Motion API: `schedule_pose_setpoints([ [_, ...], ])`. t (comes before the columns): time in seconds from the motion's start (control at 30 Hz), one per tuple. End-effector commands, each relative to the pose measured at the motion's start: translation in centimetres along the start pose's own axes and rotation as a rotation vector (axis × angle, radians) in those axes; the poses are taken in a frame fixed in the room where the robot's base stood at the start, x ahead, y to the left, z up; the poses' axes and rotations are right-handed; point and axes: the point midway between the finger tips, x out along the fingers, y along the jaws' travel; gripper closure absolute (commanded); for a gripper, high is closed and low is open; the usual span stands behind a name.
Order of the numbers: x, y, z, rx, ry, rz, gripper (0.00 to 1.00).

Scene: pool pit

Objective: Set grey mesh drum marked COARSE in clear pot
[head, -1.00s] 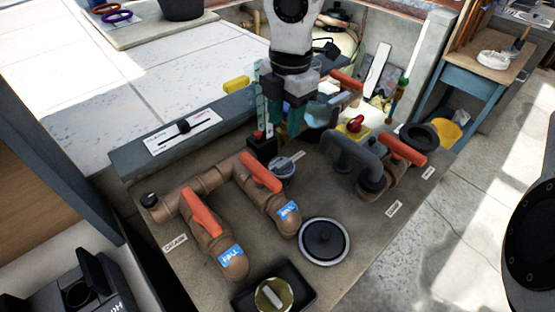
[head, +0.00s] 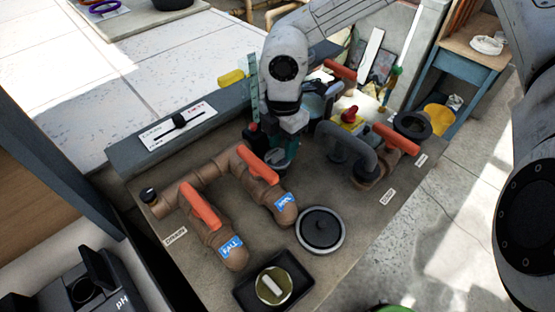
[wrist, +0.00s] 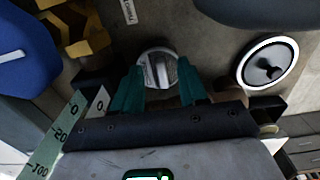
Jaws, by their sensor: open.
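My gripper (head: 281,158) points down over the middle of the bench, its teal fingers apart. In the wrist view, a small round grey piece with a pale bar across its top (wrist: 157,66) shows between and just beyond the fingertips (wrist: 156,82). It may be the mesh drum, but I can read no COARSE mark or mesh.
Brown pipes with orange levers (head: 202,205) stand at left, and a grey bent pipe (head: 345,142) at right. A black round lid with a pale rim (head: 321,231) lies on the bench. A black tray (head: 247,291) holds a yellowish round piece. The front right bench is clear.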

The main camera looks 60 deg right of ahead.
Motion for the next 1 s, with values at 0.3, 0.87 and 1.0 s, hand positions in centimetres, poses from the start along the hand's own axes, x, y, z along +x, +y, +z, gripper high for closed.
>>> schedule_pose_setpoints([
  [0.3, 1.19, -0.03, -0.01, -0.001, 0.0, 0.0, 0.57],
  [0.87, 1.14, -0.02, 0.0, -0.001, 0.0, 0.0, 1.0],
  [1.0, 1.14, -0.02, 0.0, -0.001, 0.0, 0.0, 1.0],
])
